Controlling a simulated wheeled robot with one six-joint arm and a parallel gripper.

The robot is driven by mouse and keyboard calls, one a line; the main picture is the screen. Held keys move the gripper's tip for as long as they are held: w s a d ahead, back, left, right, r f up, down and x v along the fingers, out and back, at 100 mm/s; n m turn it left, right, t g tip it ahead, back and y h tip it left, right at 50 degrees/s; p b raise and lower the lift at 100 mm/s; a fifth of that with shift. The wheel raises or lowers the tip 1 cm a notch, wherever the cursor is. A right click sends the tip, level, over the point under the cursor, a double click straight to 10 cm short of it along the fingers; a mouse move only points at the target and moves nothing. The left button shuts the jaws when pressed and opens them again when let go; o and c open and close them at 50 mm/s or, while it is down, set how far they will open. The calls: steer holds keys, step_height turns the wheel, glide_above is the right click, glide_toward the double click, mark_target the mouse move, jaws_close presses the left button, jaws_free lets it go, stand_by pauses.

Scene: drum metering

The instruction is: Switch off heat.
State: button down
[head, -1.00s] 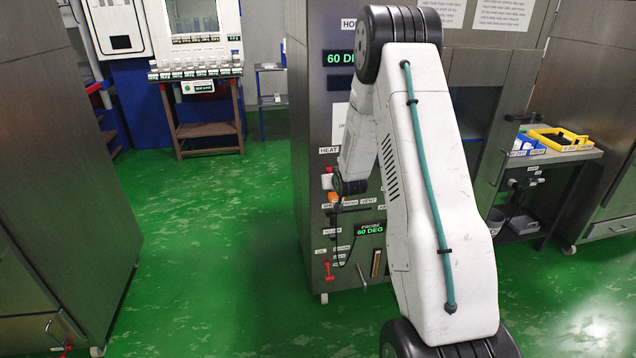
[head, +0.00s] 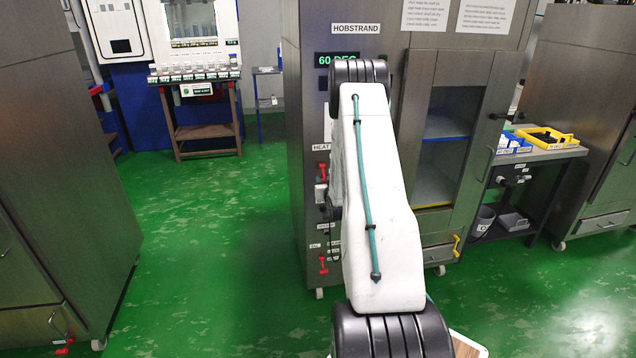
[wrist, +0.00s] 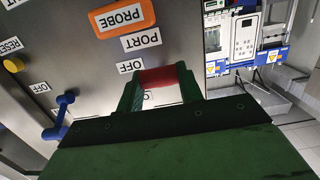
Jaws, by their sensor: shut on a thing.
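The tall steel cabinet (head: 303,90) labelled HOBSTRAND has a HEAT label (head: 321,147) on its front in the head view. A red lever (head: 322,171) shows just below that label. My gripper (wrist: 160,88), with green fingers, is shut around a red handle (wrist: 160,77) in the wrist view. An OFF label (wrist: 130,66) is right beside the handle. I cannot tell which of the cabinet's controls this handle is. In the head view my arm hides the gripper and part of the control panel.
In the wrist view, an orange PROBE plate (wrist: 124,18), a PORT label (wrist: 141,40), a blue lever (wrist: 62,112) and a yellow knob (wrist: 13,64) are near the gripper. A lower red lever (head: 323,265) shows in the head view. Green floor is clear left of the cabinet.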

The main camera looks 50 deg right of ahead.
steer(key=c, duration=0.9)
jaws_free()
steer(key=v, duration=0.7)
steer(key=shift+s+a, duration=0.25)
steer(key=shift+a, duration=0.1)
